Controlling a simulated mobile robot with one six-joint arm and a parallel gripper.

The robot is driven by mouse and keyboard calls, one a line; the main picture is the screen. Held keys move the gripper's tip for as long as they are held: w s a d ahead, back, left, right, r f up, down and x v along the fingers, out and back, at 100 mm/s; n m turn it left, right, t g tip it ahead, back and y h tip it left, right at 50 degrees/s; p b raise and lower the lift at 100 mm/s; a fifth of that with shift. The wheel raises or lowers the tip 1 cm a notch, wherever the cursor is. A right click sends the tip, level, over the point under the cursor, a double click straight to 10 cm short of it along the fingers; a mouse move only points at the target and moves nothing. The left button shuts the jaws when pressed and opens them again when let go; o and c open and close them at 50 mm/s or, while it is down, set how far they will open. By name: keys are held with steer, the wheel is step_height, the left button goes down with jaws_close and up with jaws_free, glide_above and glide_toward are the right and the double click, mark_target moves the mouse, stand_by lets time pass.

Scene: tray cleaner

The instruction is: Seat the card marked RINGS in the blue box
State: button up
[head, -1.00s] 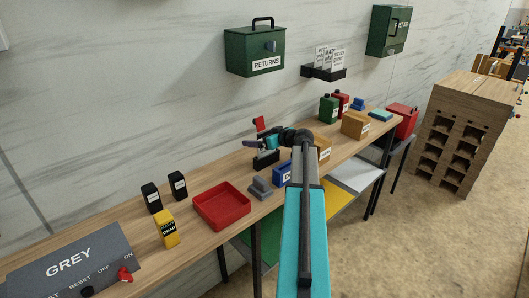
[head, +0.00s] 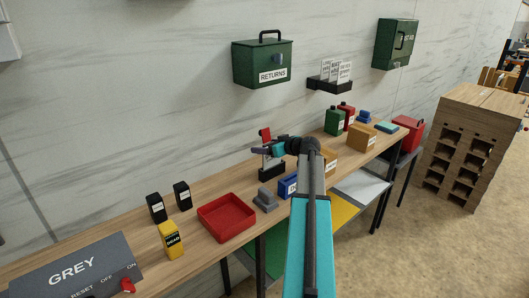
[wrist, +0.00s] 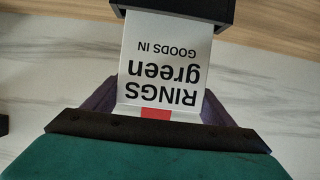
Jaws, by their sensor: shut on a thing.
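The white card marked RINGS (wrist: 163,62) shows upside down in the wrist view, with "green", "GOODS IN" and a red patch. My gripper (wrist: 157,108) is shut on its red-patched end. Its far end meets a black holder (wrist: 180,12); I cannot tell whether it is still inside the slot. In the head view, my gripper (head: 271,148) is just above the black holder (head: 271,172) on the bench. The blue box (head: 287,186) stands in front of and to the right of the holder, partly hidden by my arm.
A grey block (head: 265,200) and a red tray (head: 226,231) lie left of the blue box. Tan boxes (head: 361,138) and green and red canisters stand to the right. A wall rack (head: 329,86) holds other cards.

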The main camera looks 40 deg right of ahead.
step_height(320, 180, up, 17)
steer(key=b, duration=0.4)
steer(key=shift+f, duration=0.2)
stand_by(0.6)
steer(key=s+f+p, duration=0.2)
steer(key=s+f, duration=0.5)
steer(key=s, duration=0.6)
steer(key=shift+a+f+p, duration=0.35)
steer(key=shift+a+f, duration=0.05)
steer(key=shift+a, duration=0.05)
steer(key=shift+f, duration=0.15)
steer(key=shift+f+p, duration=0.85)
steer(key=shift+f, duration=1.95)
